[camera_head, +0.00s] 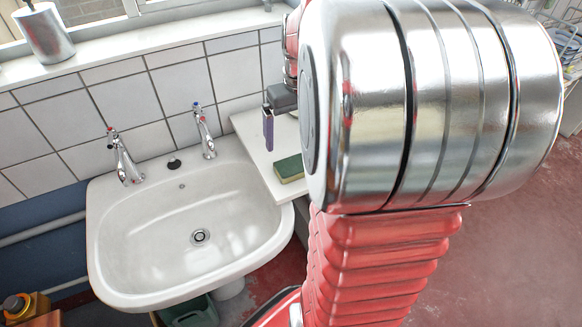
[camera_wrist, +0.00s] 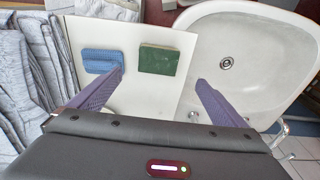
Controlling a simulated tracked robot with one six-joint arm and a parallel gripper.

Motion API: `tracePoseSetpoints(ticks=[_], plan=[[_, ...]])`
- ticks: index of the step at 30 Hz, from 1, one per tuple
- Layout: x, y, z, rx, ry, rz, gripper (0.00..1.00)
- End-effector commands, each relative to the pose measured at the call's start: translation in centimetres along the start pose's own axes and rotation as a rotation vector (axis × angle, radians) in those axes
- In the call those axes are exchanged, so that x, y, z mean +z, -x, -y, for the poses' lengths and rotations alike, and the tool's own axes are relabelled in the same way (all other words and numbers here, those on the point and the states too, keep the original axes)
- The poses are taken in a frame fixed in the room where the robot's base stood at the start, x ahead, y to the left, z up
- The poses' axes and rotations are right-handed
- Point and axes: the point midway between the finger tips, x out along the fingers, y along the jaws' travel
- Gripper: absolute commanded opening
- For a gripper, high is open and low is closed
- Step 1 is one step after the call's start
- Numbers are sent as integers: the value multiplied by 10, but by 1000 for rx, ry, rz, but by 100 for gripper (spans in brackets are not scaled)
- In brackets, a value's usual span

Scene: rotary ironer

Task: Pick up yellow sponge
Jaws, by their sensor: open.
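The sponge (camera_head: 290,168) lies flat on the white counter beside the sink, with a green top and a yellow lower side. In the wrist view the sponge (camera_wrist: 156,60) shows its dark green face, between the lines of my two purple fingers. My gripper (camera_wrist: 159,78) is open and empty. In the head view my gripper (camera_head: 268,128) hangs with its fingers pointing down, above the counter and just up-left of the sponge. Only one finger shows clearly there. The gripper looks apart from the sponge.
A blue block-like item (camera_wrist: 102,60) lies on the counter left of the sponge, near my left finger in the wrist view. The white sink (camera_head: 190,240) with two taps adjoins the counter. Grey folded cloth (camera_wrist: 25,80) lies at the far left of the wrist view. A tiled wall stands behind.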

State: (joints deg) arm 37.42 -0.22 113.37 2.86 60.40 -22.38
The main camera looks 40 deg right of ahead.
Motion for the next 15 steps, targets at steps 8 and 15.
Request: tracePoseSetpoints(ticks=[8, 15], plan=[[1, -40, 0, -2, 0, 4, 96], [1, -73, 0, -1, 0, 3, 96]])
